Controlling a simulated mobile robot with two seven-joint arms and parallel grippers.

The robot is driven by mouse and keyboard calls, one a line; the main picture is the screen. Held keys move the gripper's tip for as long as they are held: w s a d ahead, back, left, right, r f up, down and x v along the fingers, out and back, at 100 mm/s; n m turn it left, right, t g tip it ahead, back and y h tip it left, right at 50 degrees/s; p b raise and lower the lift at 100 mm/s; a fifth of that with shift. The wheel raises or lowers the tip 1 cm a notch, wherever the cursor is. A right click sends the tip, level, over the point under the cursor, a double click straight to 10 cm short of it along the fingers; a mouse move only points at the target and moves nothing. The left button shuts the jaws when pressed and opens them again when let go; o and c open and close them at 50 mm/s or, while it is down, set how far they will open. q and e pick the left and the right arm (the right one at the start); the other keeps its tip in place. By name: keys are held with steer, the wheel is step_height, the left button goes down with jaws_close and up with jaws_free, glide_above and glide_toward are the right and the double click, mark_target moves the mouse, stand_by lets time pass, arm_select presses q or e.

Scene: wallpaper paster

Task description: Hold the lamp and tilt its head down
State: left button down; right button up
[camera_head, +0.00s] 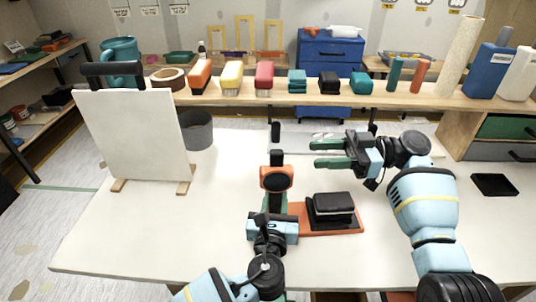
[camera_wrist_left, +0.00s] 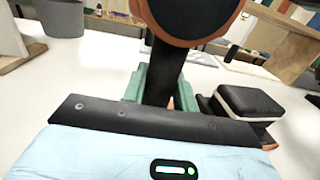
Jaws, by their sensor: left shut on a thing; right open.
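The lamp has a round orange-and-black head (camera_head: 276,178) and a dark upright stem, which also shows in the left wrist view (camera_wrist_left: 160,75). My left gripper (camera_head: 273,200) is below the head. In the left wrist view its green fingers (camera_wrist_left: 160,92) are on both sides of the stem, shut on it. The head is above the fingers and partly cut off by the top edge there. My right gripper (camera_head: 328,153) is open and empty, to the right of and a little beyond the head, its fingers pointing left. The lamp's foot is hidden by my left gripper.
An orange plate (camera_head: 296,209) with a black block (camera_head: 331,208) lies right of my left gripper. A white board (camera_head: 130,135) on wooden feet and a grey bin (camera_head: 199,132) stand at the left. A shelf with bottles and boxes runs behind. The table's front left is clear.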

mark_target(268, 167)
steer(key=a, duration=0.8)
steer(key=s+a, duration=0.1)
steer(key=a, duration=0.3)
steer(key=shift+s, duration=0.1)
jaws_close()
